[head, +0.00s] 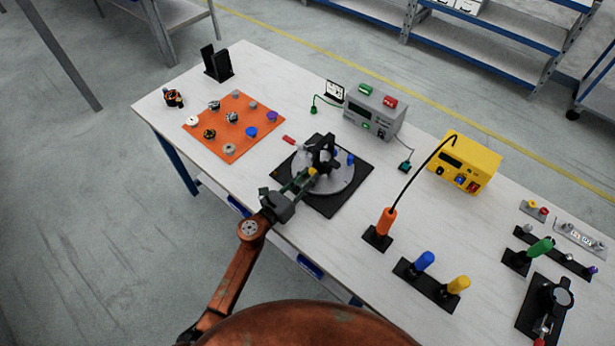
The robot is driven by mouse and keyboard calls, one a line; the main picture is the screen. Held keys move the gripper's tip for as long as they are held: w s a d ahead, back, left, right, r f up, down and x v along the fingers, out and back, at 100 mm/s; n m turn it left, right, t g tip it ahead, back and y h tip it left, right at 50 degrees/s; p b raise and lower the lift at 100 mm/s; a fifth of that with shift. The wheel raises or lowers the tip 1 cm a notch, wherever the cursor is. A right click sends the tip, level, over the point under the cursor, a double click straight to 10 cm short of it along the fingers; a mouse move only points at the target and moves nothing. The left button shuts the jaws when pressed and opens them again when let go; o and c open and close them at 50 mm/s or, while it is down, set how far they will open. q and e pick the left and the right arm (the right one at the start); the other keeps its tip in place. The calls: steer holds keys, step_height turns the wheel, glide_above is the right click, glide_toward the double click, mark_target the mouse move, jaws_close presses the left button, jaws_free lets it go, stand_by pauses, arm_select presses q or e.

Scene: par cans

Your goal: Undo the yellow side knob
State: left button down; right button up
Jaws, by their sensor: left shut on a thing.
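The yellow side knob (313,171) sits at the near left side of a black clamp (322,150) on a round grey turntable (336,184). My left gripper (305,177) reaches in from the lower left and is shut on the yellow knob; its fingers hide part of the knob. A blue knob (350,159) shows on the right side of the same fixture. The turntable rests on a black base plate (360,180). My right gripper is not in view.
An orange mat (215,143) with several small parts lies at the left. A grey box (372,112) and a yellow box (465,163) stand behind. An orange-handled tool (386,222) stands upright to the right. A red piece (288,140) lies left of the turntable.

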arm_select(q)
steer(key=shift+n, duration=0.7)
steer(key=c, duration=1.7)
jaws_free()
steer(key=shift+o, duration=0.2)
steer(key=v, duration=1.2)
